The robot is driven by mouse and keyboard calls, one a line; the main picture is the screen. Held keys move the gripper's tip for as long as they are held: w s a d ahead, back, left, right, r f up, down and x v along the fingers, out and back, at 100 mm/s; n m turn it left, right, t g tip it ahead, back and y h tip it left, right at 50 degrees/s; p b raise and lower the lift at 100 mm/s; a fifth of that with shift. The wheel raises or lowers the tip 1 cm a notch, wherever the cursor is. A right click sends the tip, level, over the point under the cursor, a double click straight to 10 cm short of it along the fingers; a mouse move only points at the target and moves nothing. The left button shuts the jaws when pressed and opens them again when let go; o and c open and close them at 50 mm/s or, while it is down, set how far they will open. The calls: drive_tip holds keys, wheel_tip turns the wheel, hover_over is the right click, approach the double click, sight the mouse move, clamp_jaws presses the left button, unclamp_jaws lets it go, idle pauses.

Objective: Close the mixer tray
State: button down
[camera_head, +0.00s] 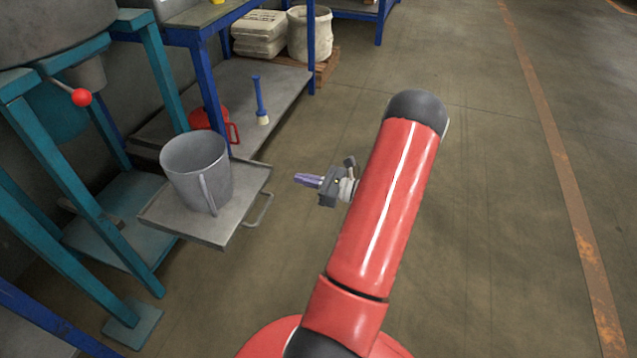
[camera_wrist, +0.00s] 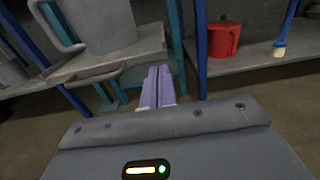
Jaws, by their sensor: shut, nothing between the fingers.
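The mixer tray (camera_head: 228,219) is a flat grey metal tray pulled out from the teal mixer frame (camera_head: 48,150). A wire handle (camera_head: 262,210) sticks out on its right side. A grey jug (camera_head: 196,166) stands upright on the tray. In the wrist view the tray (camera_wrist: 135,56), its handle (camera_wrist: 92,82) and the jug (camera_wrist: 100,22) show at upper left. My gripper (camera_head: 300,179) is shut and empty, to the right of the tray and apart from the handle. Its purple fingers (camera_wrist: 157,88) lie together in the wrist view.
A blue-legged bench with a low shelf (camera_head: 262,92) stands behind the tray. The shelf holds a red jug (camera_head: 206,118) and a blue-handled brush (camera_head: 260,100). Sacks (camera_head: 260,30) and a white bucket (camera_head: 311,36) are at the back. The floor (camera_head: 500,230) at right is clear.

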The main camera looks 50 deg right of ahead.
sight(271, 172)
drive_tip(key=x, duration=0.6)
drive_tip(key=shift+w+a, duration=0.15)
drive_tip(key=shift+w, duration=0.2)
drive_tip(key=b+x, duration=0.3)
drive_tip(key=x, duration=2.1)
drive_tip(key=shift+w+a+r, duration=0.1)
drive_tip(key=shift+w+a, duration=0.05)
drive_tip(key=shift+a, duration=0.05)
drive_tip(key=shift+w+a, duration=0.1)
drive_tip(key=shift+w, duration=0.2)
drive_tip(key=shift+w+r, duration=0.15)
drive_tip(key=shift+w, duration=0.05)
drive_tip(key=shift+a+r, duration=0.1)
